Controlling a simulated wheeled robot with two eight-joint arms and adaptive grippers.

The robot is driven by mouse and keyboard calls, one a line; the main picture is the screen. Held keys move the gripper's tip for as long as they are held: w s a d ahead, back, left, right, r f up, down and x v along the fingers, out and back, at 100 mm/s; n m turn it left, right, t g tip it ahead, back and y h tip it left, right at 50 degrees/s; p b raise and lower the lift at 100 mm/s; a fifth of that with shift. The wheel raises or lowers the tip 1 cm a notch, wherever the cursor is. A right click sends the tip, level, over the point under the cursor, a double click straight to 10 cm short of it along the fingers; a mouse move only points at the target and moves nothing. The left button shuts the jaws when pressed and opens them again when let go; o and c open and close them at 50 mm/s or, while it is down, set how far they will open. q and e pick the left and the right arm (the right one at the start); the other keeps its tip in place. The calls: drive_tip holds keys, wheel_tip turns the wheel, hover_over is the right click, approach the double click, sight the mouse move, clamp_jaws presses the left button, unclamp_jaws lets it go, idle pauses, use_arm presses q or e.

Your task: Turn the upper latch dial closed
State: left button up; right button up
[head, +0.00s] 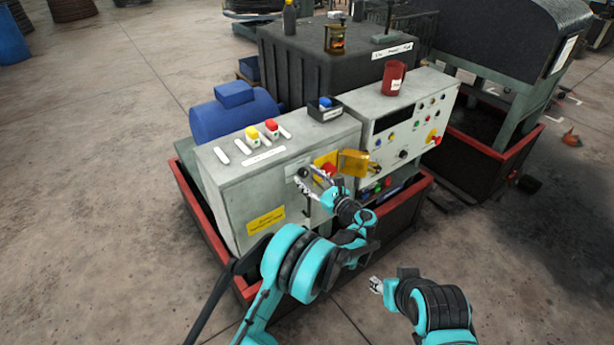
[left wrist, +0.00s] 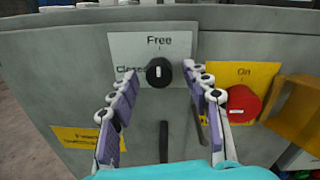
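The black latch dial (left wrist: 159,72) sits on a white plate (left wrist: 180,45) lettered "Free" above it and "Closed", partly hidden, to its left. The dial's white mark stands upright, in line with "Free". In the head view the dial (head: 303,172) is small on the grey cabinet's front. My left gripper (left wrist: 159,75) is open, one finger on each side of the dial; I cannot tell if either touches it. It also shows in the head view (head: 309,183). My right gripper (head: 376,285) hangs low, away from the cabinet; its opening is unclear.
A red knob (left wrist: 243,103) on a yellow plate marked "On" is right of the dial. Beyond it an orange-yellow flap (head: 354,163) juts out. Dark upright bars (left wrist: 163,142) show below the dial. A red-rimmed tray (head: 200,222) surrounds the cabinet's base.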

use_arm(q)
drive_tip(key=shift+a, duration=0.1)
clamp_jaws()
drive_tip(key=shift+n, duration=0.3)
drive_tip(key=n+b, duration=0.1)
drive_tip(key=n, duration=0.1)
drive_tip(key=shift+w+n+b, duration=0.1)
drive_tip(key=shift+n+b, duration=0.25)
drive_tip(key=shift+n, duration=0.05)
drive_tip(key=n+b, duration=0.1)
drive_tip(key=n, duration=0.4)
drive_tip(key=shift+h+b, duration=0.3)
drive_tip(key=shift+b, duration=0.05)
drive_tip(key=n+b, duration=0.1)
drive_tip(key=n, duration=0.3)
drive_tip(key=shift+r+n, duration=0.1)
drive_tip(key=shift+n, duration=0.2)
drive_tip(key=shift+r+n+h+b, duration=0.1)
drive_tip(key=shift+n+h+b, duration=0.25)
drive_tip(key=shift+n, duration=1.85)
